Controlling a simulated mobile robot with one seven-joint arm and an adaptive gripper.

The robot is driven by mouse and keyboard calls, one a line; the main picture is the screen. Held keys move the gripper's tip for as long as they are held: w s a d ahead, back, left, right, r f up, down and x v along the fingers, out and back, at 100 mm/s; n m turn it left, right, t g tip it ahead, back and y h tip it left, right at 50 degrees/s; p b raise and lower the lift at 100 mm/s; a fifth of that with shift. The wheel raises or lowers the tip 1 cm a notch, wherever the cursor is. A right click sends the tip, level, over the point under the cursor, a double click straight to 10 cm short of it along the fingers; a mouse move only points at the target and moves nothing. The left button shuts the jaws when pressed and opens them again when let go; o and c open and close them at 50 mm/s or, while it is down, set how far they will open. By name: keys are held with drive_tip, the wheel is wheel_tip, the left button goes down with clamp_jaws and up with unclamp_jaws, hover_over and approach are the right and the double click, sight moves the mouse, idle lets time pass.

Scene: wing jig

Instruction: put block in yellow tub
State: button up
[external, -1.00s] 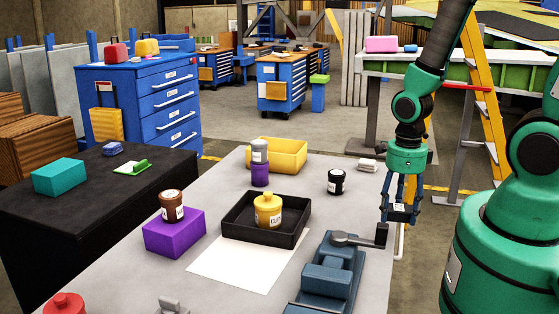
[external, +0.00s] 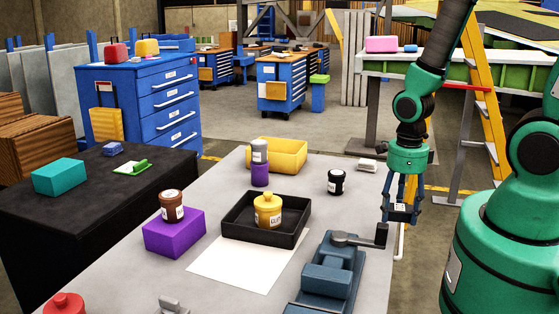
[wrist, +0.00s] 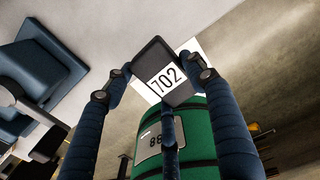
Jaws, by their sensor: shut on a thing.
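The block (wrist: 160,72) is dark grey with a white label reading 702. In the wrist view it sits between the fingers of my gripper (wrist: 165,80), which are shut on it. In the external view my gripper (external: 402,210) hangs at the right edge of the grey table, beside the blue vise, and the block shows only as a small dark shape with a white patch.
A blue vise (external: 330,278) with a lever stands near my gripper. A black tray (external: 238,231) holds a yellow jar (external: 267,214). A black jar (external: 336,183) and a grey can on a purple block (external: 260,175) stand near the tub. A yellow ladder (external: 480,100) rises behind my arm.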

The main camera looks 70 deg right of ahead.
drive_tip(key=w+d+r+n+p, duration=0.25)
drive_tip(key=w+d, duration=0.55)
drive_tip(key=w, duration=0.5)
drive_tip(key=w+d+r+n+p, duration=0.1)
drive_tip(key=w+d+r, duration=0.3)
drive_tip(key=w+d, duration=0.6)
drive_tip(key=w+d+n+p, duration=0.2)
drive_tip(key=w+d, duration=0.7)
drive_tip(key=w, duration=0.2)
drive_tip(key=w+d+n+p, duration=0.2)
drive_tip(key=w+d, duration=0.7)
drive_tip(key=w, duration=0.3)
drive_tip(key=shift+f+p, duration=0.25)
drive_tip(key=shift+p, duration=0.1)
drive_tip(key=shift+d+f+n, duration=0.1)
drive_tip(key=shift+n, duration=0.15)
drive_tip(key=shift+f, duration=3.05)
drive_tip(key=shift+f, duration=0.1)
drive_tip(key=shift+f, duration=1.8)
